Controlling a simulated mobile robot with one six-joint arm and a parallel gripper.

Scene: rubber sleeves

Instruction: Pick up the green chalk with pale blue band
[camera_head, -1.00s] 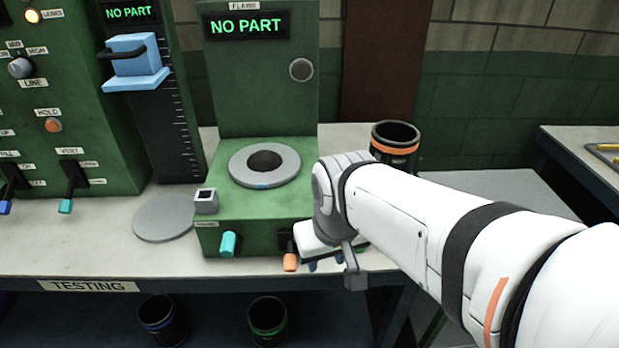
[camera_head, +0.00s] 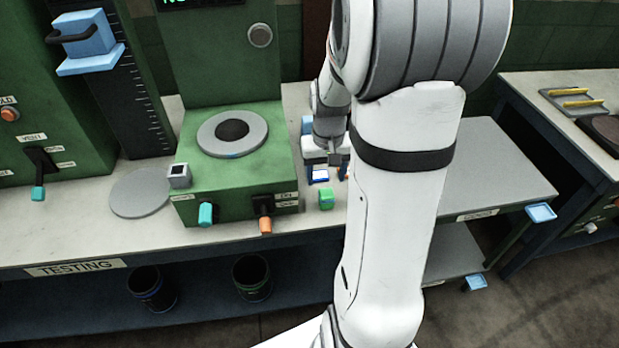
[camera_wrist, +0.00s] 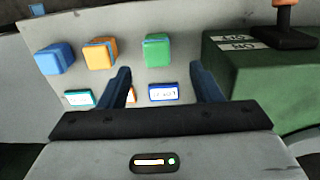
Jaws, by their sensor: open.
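The green chalk (camera_head: 326,198) is a short block on the bench, just right of the green machine's orange lever and near the front edge. In the wrist view the green chalk (camera_wrist: 157,52) stands beyond my fingertips, roughly between their lines, with a thin bluish edge on its far side. The band is too small to tell clearly. My gripper (camera_wrist: 160,70) is open and empty, its two dark blue fingers apart. In the head view my gripper (camera_head: 327,168) is over the bench just behind the green chalk, partly hidden by my arm.
An orange block (camera_wrist: 100,53) and a blue block (camera_wrist: 56,58) stand in line with the chalk. Small labelled boxes, teal (camera_wrist: 79,99) and blue (camera_wrist: 164,93), lie nearer. The green machine (camera_head: 240,185) stands close beside the chalk. Bins (camera_head: 252,278) sit below the bench.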

